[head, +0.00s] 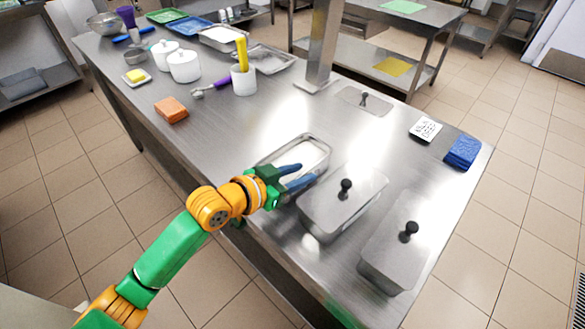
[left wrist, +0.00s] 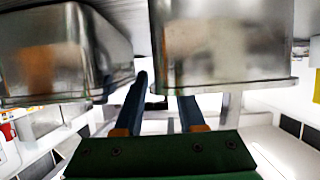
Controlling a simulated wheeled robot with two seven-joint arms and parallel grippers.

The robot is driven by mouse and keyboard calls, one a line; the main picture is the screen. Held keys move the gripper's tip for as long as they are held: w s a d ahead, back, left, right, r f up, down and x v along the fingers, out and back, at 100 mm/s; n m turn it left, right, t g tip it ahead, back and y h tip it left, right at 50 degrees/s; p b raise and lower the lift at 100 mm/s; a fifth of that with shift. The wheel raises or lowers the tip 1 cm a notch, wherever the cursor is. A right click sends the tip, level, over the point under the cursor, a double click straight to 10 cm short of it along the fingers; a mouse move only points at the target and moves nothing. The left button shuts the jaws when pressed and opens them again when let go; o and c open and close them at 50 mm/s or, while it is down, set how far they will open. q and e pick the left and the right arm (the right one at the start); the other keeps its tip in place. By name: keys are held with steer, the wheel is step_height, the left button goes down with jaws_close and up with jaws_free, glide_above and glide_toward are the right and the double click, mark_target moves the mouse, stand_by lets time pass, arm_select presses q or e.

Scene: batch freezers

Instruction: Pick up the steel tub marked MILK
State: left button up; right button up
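Three steel tubs stand in a row along the table's near side. One is open with white contents (head: 312,153); the middle tub (head: 342,207) and the right-hand tub (head: 396,245) have lids with black knobs. I can read no MILK marking on any of them. My left gripper (head: 300,176) is at the near end of the open tub, its two blue fingers apart with nothing seen gripped. In the left wrist view, the fingers (left wrist: 163,105) show below two blurred tub walls, a left tub (left wrist: 70,55) and a right tub (left wrist: 222,45). Contact is unclear. My right gripper is out of view.
A loose lid (head: 364,101) lies beyond the tubs, near a steel post (head: 319,45). White pots (head: 184,67), an orange block (head: 171,110) and a utensil holder (head: 243,80) stand left.

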arm_select(q)
steer(key=x, duration=0.2)
steer(key=shift+w+d+f, duration=0.15)
steer(key=shift+w+d, duration=0.05)
steer(key=shift+a, duration=0.1)
steer(key=shift+s+a, duration=0.1)
steer(key=c, duration=0.3)
jaws_close()
stand_by(0.7)
